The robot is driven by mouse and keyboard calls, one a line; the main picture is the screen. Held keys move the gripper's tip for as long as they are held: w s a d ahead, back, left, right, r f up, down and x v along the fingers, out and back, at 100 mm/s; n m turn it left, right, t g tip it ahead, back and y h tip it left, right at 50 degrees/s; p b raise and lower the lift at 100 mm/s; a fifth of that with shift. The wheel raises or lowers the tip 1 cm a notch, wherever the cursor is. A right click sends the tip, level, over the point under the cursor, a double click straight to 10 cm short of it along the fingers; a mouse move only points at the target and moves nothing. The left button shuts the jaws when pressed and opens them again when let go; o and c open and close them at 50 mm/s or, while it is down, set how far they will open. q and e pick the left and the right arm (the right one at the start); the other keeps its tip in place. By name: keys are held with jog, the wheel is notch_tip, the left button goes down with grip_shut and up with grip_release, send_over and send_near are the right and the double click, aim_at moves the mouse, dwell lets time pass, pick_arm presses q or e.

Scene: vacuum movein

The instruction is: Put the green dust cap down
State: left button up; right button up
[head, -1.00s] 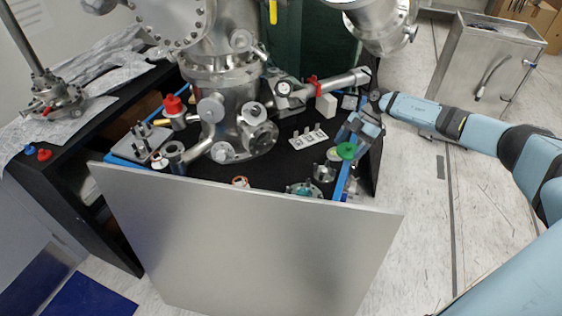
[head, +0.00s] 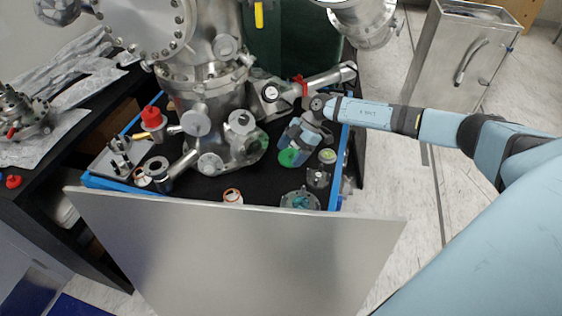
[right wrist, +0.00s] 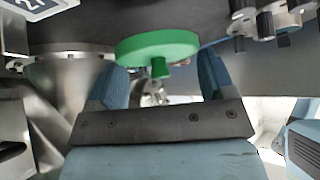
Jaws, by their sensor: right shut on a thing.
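The green dust cap (head: 288,157) is a round disc with a short stem, held at the fingertips of my right gripper (head: 293,150). In the right wrist view the cap (right wrist: 157,46) shows edge-on, its stem pointing down between the two fingers (right wrist: 160,78). The gripper is over the black tabletop (head: 262,181), right of the steel chamber (head: 205,92). I cannot tell how far above the surface the cap is. My left gripper is not in view.
A flanged part with teal inside (head: 300,200) and a small metal part (head: 318,177) stand near the front right. A blue edge (head: 339,172) borders the table. A large grey panel (head: 235,255) stands in front.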

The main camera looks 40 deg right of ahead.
aim_at(286, 158)
jog(key=a, duration=0.3)
jog(key=shift+w+a, duration=0.1)
jog(key=shift+a, duration=0.15)
jog(key=shift+f, duration=1.75)
jog(key=shift+f, duration=0.5)
jog(key=o, duration=1)
jog(key=shift+o, duration=0.2)
jog(key=shift+r, duration=0.1)
